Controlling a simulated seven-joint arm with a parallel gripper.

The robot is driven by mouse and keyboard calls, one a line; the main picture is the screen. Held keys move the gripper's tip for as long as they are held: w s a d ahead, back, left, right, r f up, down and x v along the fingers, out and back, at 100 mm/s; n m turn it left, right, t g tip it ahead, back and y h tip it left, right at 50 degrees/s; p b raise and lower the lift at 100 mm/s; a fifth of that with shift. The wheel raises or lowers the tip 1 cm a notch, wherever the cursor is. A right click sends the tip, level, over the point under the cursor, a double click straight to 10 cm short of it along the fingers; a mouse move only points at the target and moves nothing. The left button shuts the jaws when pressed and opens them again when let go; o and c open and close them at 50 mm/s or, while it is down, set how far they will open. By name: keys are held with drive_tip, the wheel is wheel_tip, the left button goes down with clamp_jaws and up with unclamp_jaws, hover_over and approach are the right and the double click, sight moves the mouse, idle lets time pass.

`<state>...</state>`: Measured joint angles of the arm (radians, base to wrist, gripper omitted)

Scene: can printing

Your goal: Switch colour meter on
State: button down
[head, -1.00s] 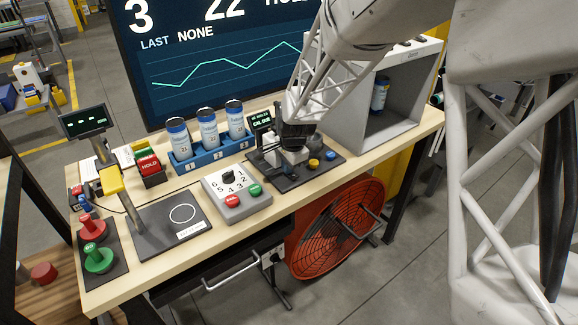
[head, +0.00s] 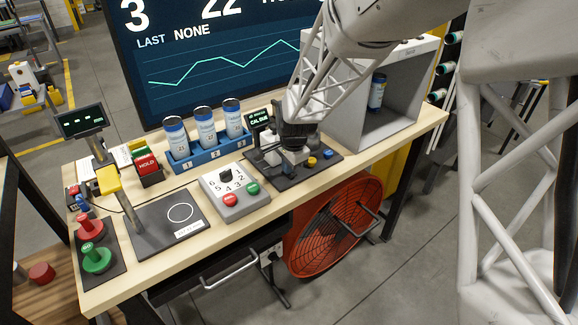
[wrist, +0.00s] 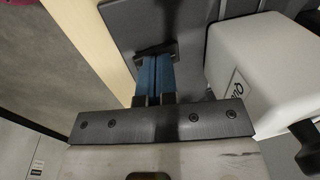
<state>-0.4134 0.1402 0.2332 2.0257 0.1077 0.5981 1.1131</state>
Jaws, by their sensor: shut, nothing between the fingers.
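The colour meter (head: 270,150) stands on a dark base plate (head: 287,180) at the right of the bench, with a small screen (head: 258,116) that appears to read "CAL DUE". In the wrist view its pale housing (wrist: 262,65) fills the right side. My gripper (wrist: 156,60) is shut and empty, its blue fingers together over the dark plate. The fingertips are at a small dark part (wrist: 157,48) on the plate; I cannot tell whether they touch. In the head view my gripper partly hides the meter and its fingertips are not clear.
Blue (head: 312,162) and yellow (head: 328,154) buttons sit on the plate's right side. A dial box (head: 238,205) with red and green buttons is to the left. A blue rack (head: 212,155) of cans stands behind. A grey booth (head: 395,120) is at right.

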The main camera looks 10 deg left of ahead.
drive_tip(key=shift+r, duration=0.1)
wheel_tip(320, 180, up, 13)
drive_tip(key=w+a, duration=0.2)
drive_tip(key=shift+r, duration=0.2)
idle(0.3)
drive_tip(key=shift+w+a, duration=0.1)
drive_tip(key=s+d+r+n, duration=0.2)
drive_tip(key=s+d+r, duration=0.2)
drive_tip(key=s+d, duration=0.5)
drive_tip(key=s+d+r+n, duration=0.25)
drive_tip(key=s+d, duration=0.35)
drive_tip(key=d, duration=0.5)
drive_tip(key=s+d+n, duration=0.1)
drive_tip(key=s+d, duration=0.3)
drive_tip(key=s, duration=0.3)
drive_tip(key=s+d+f+n+t+h, duration=0.1)
drive_tip(key=s+d+n, duration=0.1)
drive_tip(key=s, duration=0.5)
drive_tip(key=s+d+n, duration=0.1)
drive_tip(key=s+d, duration=0.4)
drive_tip(key=s, duration=0.2)
drive_tip(key=shift+s+d+f, duration=0.2)
drive_tip(key=shift+d+f, duration=0.1)
drive_tip(key=shift+d, duration=0.05)
